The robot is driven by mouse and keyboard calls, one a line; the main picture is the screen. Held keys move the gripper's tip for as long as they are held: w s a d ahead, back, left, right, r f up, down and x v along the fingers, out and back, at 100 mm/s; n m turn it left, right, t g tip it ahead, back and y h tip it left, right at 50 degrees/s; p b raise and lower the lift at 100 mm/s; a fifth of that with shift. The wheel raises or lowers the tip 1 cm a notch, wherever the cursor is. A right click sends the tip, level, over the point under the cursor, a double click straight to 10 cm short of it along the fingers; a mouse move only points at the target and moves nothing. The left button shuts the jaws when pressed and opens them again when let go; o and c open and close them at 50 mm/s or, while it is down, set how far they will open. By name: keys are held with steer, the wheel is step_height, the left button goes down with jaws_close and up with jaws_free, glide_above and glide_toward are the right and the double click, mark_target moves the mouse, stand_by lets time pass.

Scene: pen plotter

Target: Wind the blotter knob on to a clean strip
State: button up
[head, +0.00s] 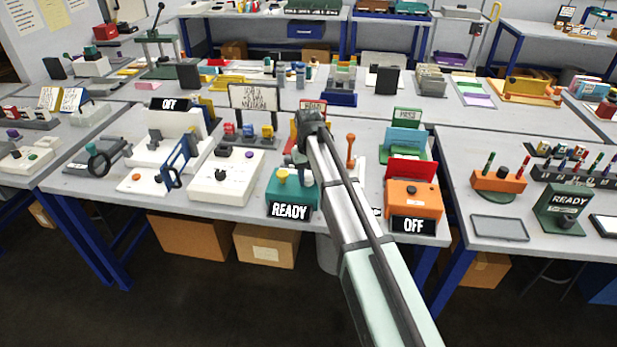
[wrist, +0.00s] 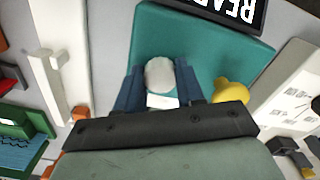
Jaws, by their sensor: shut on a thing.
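A teal box (head: 292,198) with a READY sign (head: 289,210) stands near the front edge of the middle table. In the wrist view the teal box (wrist: 222,48) fills the upper middle. A white rounded knob (wrist: 160,74) sits on it between the two blue fingers of my gripper (wrist: 160,82). The gripper is shut on this white knob. A yellow knob (wrist: 233,90) is beside the right finger, and it also shows in the head view (head: 282,175). In the head view my gripper (head: 304,163) comes down over the box, and the white knob is hidden. No label names the blotter.
An orange box (head: 412,203) with an OFF sign (head: 413,225) stands to the right. An upright lever with an orange top (head: 350,141) is just right of my arm.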

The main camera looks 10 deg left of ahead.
mark_target(309, 178)
steer(key=shift+m, duration=1.1)
steer(key=o, duration=1)
steer(key=shift+o, duration=0.2)
step_height(309, 178, up, 14)
steer(key=shift+w+f, duration=0.1)
